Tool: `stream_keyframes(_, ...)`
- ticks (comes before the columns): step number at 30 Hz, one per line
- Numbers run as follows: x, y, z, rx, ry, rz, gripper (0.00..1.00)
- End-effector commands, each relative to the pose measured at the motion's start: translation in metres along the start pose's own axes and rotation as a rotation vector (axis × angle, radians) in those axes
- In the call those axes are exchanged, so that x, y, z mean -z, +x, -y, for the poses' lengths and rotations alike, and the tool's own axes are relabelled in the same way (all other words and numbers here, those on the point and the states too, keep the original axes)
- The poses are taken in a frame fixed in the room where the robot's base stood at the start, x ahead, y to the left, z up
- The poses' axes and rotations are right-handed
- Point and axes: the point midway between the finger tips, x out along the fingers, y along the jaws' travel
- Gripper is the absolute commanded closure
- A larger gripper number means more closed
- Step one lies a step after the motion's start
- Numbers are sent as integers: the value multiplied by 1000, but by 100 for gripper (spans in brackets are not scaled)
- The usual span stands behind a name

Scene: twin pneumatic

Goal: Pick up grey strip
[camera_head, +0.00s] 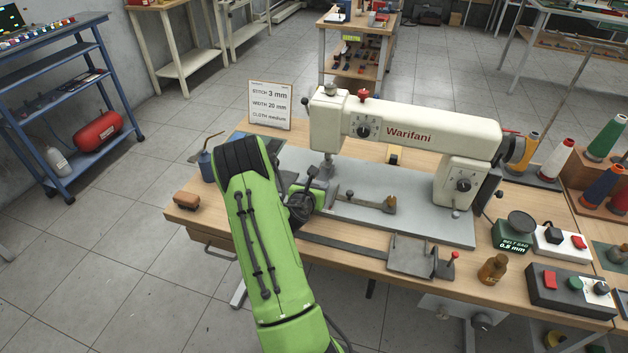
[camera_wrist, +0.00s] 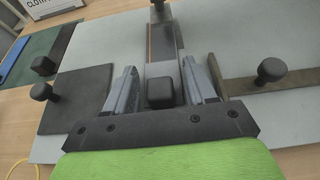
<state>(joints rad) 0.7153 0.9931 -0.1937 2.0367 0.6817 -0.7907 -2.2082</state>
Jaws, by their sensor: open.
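A grey strip (camera_wrist: 163,45) with a thin orange line along one edge runs away from my gripper (camera_wrist: 160,70) in the wrist view. A black knob (camera_wrist: 160,92) stands on its near end, between my two fingers. The fingers are open, one on each side of the knob and strip; I cannot tell whether they touch either. In the head view my gripper (camera_head: 303,203) is low over the grey machine plate, at the left of the white sewing machine (camera_head: 415,128). My green arm hides much of the strip there.
A dark plate with a knob (camera_wrist: 70,105) lies left of my fingers, and a brown-grey bar (camera_wrist: 242,82) with a knob lies close on the right. The machine's needle post (camera_head: 328,165) stands just beyond. An orange-brown block (camera_head: 186,200) sits at the table's left edge.

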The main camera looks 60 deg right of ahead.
Motion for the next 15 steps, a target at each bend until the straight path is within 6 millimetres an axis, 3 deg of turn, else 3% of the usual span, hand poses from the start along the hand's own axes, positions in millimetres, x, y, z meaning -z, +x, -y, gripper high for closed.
stream_keyframes(6, 1, 1, 3, 6, 0, -4, 44)
stream_keyframes(13, 1, 1, 3, 6, 0, -4, 79)
stream_keyframes(15, 1, 1, 3, 5, 0, -4, 83)
